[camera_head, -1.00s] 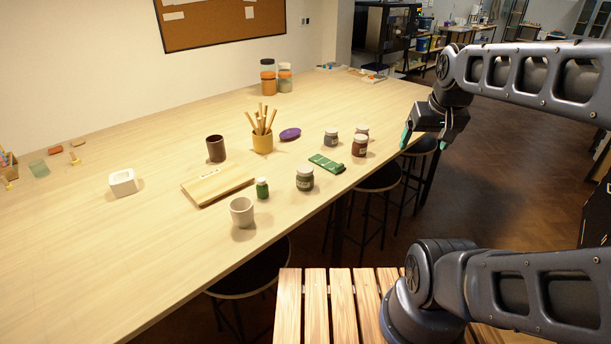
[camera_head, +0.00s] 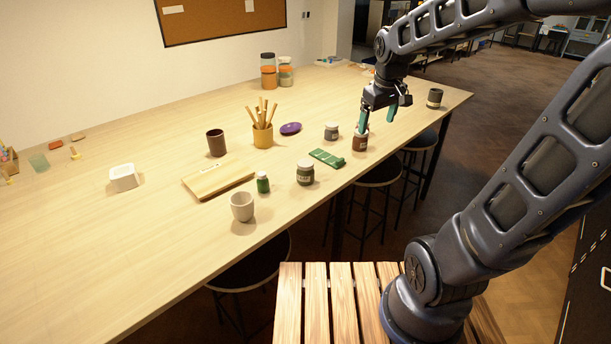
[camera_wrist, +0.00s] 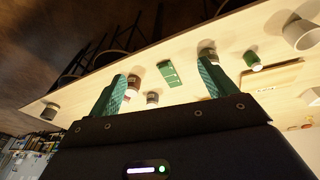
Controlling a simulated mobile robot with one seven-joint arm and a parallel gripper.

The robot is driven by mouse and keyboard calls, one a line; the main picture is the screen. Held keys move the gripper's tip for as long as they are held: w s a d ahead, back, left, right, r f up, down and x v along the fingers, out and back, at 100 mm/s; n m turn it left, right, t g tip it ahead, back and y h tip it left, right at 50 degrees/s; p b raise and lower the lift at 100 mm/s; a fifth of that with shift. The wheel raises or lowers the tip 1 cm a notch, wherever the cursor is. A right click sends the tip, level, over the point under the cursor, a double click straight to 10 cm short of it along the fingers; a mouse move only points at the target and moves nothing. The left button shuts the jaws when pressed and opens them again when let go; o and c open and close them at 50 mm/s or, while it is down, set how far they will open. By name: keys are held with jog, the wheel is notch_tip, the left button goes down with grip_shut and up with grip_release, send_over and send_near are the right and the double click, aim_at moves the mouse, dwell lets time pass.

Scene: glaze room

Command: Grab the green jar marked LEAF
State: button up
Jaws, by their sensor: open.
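Two greenish containers stand on the table, and I cannot read their labels. My gripper (camera_head: 377,118) is open and empty, fingers pointing down, to the right of both and near a red-brown jar (camera_head: 360,143). In the wrist view my gripper (camera_wrist: 160,86) has its green fingers wide apart.
A pale cup (camera_head: 242,207), wooden board (camera_head: 217,182), dark cup (camera_head: 216,143) and tool pot (camera_head: 263,137) are left. Another dark cup (camera_head: 435,98) is far right. Stools stand below the table edge.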

jog(key=w+a+f+n+g, duration=0.1)
jog(key=w+a+f+n, duration=0.5)
jog(key=a, duration=0.4)
jog(key=n+g, duration=0.2)
send_over(305, 162)
jog(key=f, duration=0.6)
jog(key=shift+d+f, duration=0.3)
jog(key=shift+d, duration=0.05)
jog(key=shift+a+f+n, duration=0.15)
jog(key=shift+f+n, duration=0.1)
jog(key=shift+n, duration=0.05)
notch_tip(305, 162, down, 10)
jog(key=shift+s+a+f, duration=0.1)
jog(key=shift+a+f, duration=0.05)
jog(key=shift+f, duration=0.1)
jog(key=c, duration=1.2)
jog(key=shift+c, duration=0.2)
jog(key=shift+r, duration=0.15)
